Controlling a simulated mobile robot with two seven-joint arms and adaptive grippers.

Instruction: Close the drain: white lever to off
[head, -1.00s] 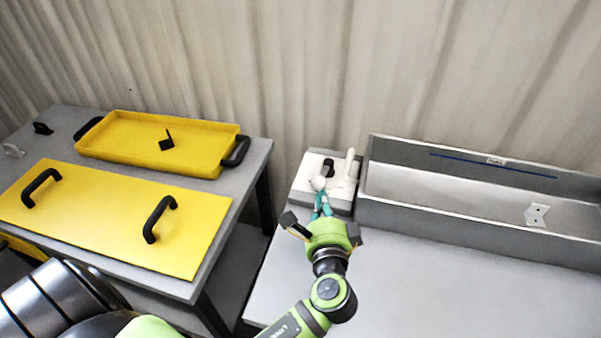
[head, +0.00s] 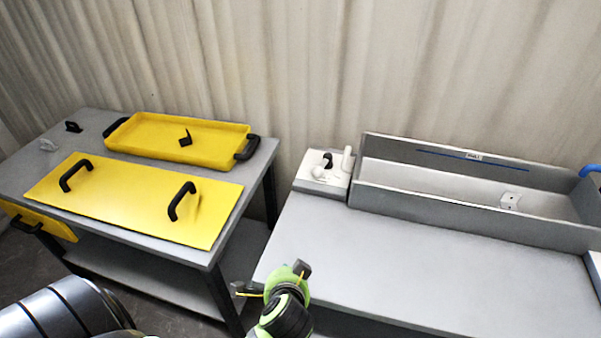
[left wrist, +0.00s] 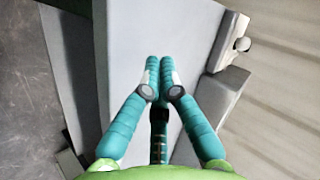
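The white lever (head: 320,172) has a rounded knob and sits on the white-topped control box (head: 305,184) at the left end of the long grey tank (head: 450,210). A black knob (head: 328,158) and an upright white post (head: 348,158) stand beside it. I cannot read any on or off mark. My left gripper (head: 275,279) is over the near left part of the table, apart from the lever. In the left wrist view its teal fingers (left wrist: 159,62) are together and nothing shows between them. The control box (left wrist: 229,40) appears there at upper right. My right gripper is not seen.
The grey tabletop (head: 400,260) before the tank is clear. A small white block (head: 510,201) is in the tank, and a blue handle (head: 590,170) is at its right end. The left table holds a yellow tray (head: 215,170) and a yellow lid (head: 130,200) with black handles.

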